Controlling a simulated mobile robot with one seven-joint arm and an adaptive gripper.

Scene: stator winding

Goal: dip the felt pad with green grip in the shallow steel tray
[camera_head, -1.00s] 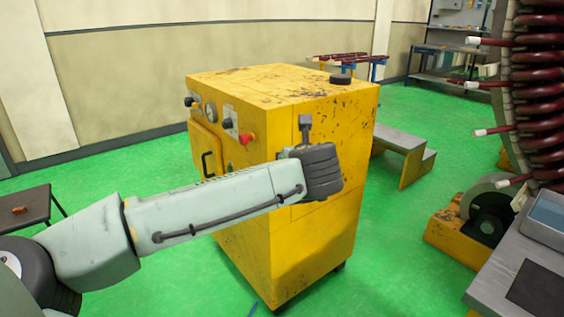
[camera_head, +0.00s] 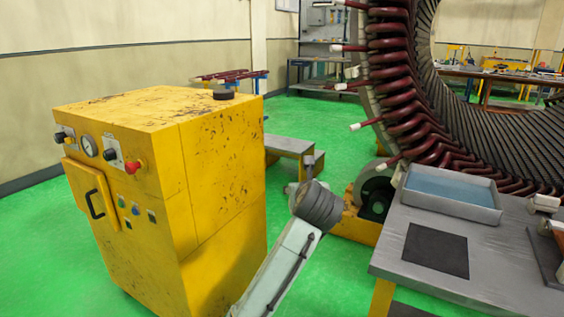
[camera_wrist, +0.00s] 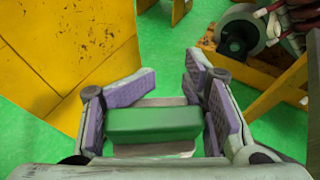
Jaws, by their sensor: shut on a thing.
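The felt pad with green grip (camera_wrist: 155,123) is between the two purple-padded fingers of my gripper (camera_wrist: 160,110) in the wrist view. Its green block shows clearly, with pale material beside it. My gripper is shut on it. In the head view the fingers and pad are hidden behind my wrist, which is low in the middle, left of the bench. The shallow steel tray (camera_head: 448,206) sits on the grey bench at the right, with a blue surface inside. The gripper is well apart from the tray.
A grey bench (camera_head: 400,275) holds the tray and a dark square mat (camera_head: 436,250). A worn yellow cabinet (camera_head: 220,180) stands left of my arm. A large stator with dark red coils (camera_head: 405,110) rises behind the bench. A low step bench (camera_head: 290,146) stands beyond. Green floor lies between.

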